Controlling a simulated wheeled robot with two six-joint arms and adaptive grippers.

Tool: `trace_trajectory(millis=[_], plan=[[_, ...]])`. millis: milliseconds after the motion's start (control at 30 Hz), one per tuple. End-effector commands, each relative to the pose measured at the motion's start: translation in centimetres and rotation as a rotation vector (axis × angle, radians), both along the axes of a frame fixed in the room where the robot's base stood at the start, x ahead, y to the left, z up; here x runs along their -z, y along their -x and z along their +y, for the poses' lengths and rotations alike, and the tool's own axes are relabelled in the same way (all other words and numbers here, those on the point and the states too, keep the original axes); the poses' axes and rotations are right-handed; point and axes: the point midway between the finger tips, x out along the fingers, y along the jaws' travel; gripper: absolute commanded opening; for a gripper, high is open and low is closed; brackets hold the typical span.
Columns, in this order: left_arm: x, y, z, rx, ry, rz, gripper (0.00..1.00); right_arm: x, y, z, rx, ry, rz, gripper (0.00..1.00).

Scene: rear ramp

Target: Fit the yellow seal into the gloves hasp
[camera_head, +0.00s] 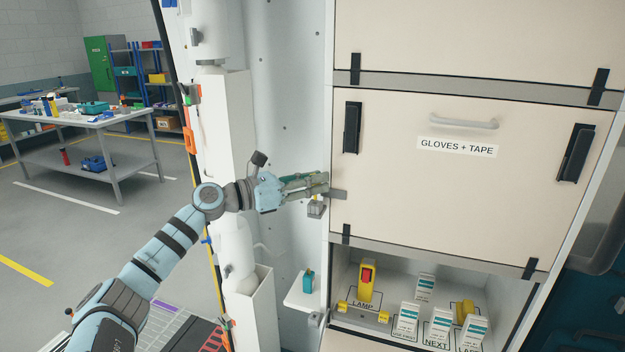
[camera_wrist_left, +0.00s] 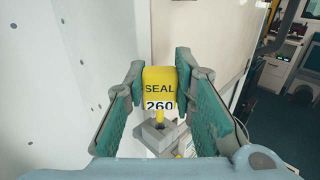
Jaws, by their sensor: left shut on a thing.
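The yellow seal (camera_wrist_left: 158,86), marked "SEAL 260", is upright between the fingertips of my left gripper (camera_wrist_left: 160,76), which is shut on it. In the head view my left gripper (camera_head: 320,183) is at the left edge of the gloves drawer front (camera_head: 400,195), and its fingers mostly hide the seal. A grey metal hasp block (camera_head: 316,209) is just below the fingertips; it also shows in the left wrist view (camera_wrist_left: 156,136). The seal's thin yellow stem points down at the block. I cannot tell whether it is inside an opening. My right gripper is out of view.
A grey tab (camera_head: 338,194) sticks out by the drawer edge. Below is an open compartment with a yellow lamp (camera_head: 367,281) and several white boxes. A small shelf (camera_head: 305,300) holds a teal item. A white post (camera_head: 228,130) stands behind my left wrist. A workbench (camera_head: 85,122) is far left.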

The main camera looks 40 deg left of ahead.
Motion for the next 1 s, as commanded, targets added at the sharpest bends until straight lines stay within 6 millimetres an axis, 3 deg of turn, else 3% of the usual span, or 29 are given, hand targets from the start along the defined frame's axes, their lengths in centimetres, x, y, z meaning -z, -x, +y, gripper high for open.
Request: trace_trajectory(millis=[1000], plan=[[2.7,0.0,0.0,0.0,0.0,0.001,0.13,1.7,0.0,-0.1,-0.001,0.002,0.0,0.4]])
